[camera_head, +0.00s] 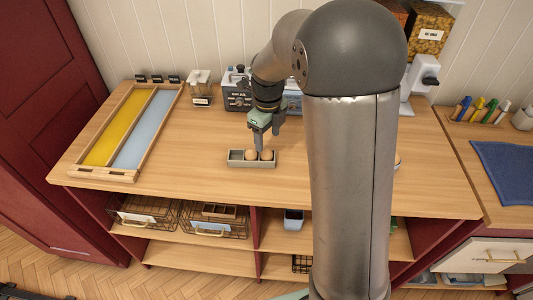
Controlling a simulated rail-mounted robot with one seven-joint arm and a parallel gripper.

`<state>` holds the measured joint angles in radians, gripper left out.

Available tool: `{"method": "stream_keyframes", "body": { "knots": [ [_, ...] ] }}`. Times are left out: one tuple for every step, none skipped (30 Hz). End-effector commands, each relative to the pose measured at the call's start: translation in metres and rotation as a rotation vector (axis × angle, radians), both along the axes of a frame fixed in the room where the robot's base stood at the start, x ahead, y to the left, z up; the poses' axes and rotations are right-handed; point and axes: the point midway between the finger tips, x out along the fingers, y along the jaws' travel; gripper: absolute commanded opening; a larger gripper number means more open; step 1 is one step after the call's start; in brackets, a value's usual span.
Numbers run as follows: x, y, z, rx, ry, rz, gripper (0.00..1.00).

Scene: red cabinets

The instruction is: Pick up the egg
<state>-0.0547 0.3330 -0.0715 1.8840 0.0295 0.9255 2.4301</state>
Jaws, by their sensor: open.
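Two brown eggs sit side by side in a small grey tray (237,163) on the wooden counter. The left egg (251,155) and the right egg (267,155) fill the middle and right of the tray, and its left part looks empty. My gripper (261,146) points down just above the eggs, with its fingertips close to them and near the gap between the two. It is open. Whether a finger touches an egg cannot be told at this size.
My arm covers the counter right of the tray. A wooden frame with yellow and blue panels (128,128) lies at the left. The counter in front of the tray (215,183) is clear.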

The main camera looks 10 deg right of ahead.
Motion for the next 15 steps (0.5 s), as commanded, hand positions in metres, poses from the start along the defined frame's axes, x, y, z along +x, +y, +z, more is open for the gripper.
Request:
{"method": "stream_keyframes", "body": {
  "knots": [
    [0.000, 0.000, -0.002, 0.000, 0.001, 0.000, 0.60],
    [0.000, 0.000, -0.004, 0.000, 0.002, 0.000, 0.60],
    [0.000, 0.000, -0.008, 0.000, 0.003, 0.000, 0.60],
    [0.000, 0.001, -0.012, 0.000, 0.005, 0.000, 0.60],
    [0.000, 0.001, -0.016, 0.000, 0.005, 0.000, 0.60],
    [0.000, 0.001, -0.022, 0.000, 0.006, 0.000, 0.60],
    [0.001, 0.002, -0.027, 0.001, 0.006, 0.000, 0.60],
    [0.001, 0.002, -0.031, 0.001, 0.006, -0.001, 0.60],
    [0.001, 0.002, -0.038, 0.000, 0.004, -0.001, 0.60],
    [0.001, 0.002, -0.042, 0.000, 0.005, -0.001, 0.60],
    [0.001, 0.002, -0.045, 0.000, 0.004, -0.001, 0.60],
    [0.001, 0.002, -0.049, 0.000, 0.003, -0.001, 0.60],
    [0.001, 0.002, -0.051, 0.000, 0.003, 0.000, 0.60],
    [0.001, 0.002, -0.052, 0.000, 0.002, 0.000, 0.60],
    [0.001, 0.002, -0.053, 0.000, 0.001, 0.000, 0.60]
  ]
}}
